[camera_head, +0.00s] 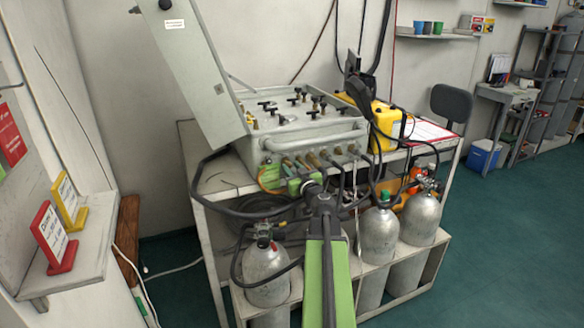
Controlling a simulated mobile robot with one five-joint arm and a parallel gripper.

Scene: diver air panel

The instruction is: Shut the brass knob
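The grey diver air panel (300,126) sits on a bench with its lid raised at the left. Several black-handled valves stand on its top, and small brass-coloured parts (282,120) show among them. A row of brass-coloured fittings (313,159) with hoses runs along its front face. I cannot tell which of these is the brass knob or whether it is open. My green arm reaches up from the bottom middle. My gripper (299,184) is just below the front fittings, at their left half. Its fingers are small and partly hidden, so contact and opening are unclear.
The raised lid (193,62) leans over the panel's left side. Grey gas cylinders (378,233) stand in a rack below, with hoses looping around them. A yellow case (388,122) and a clipboard (427,132) are to the right. Open floor lies at the right.

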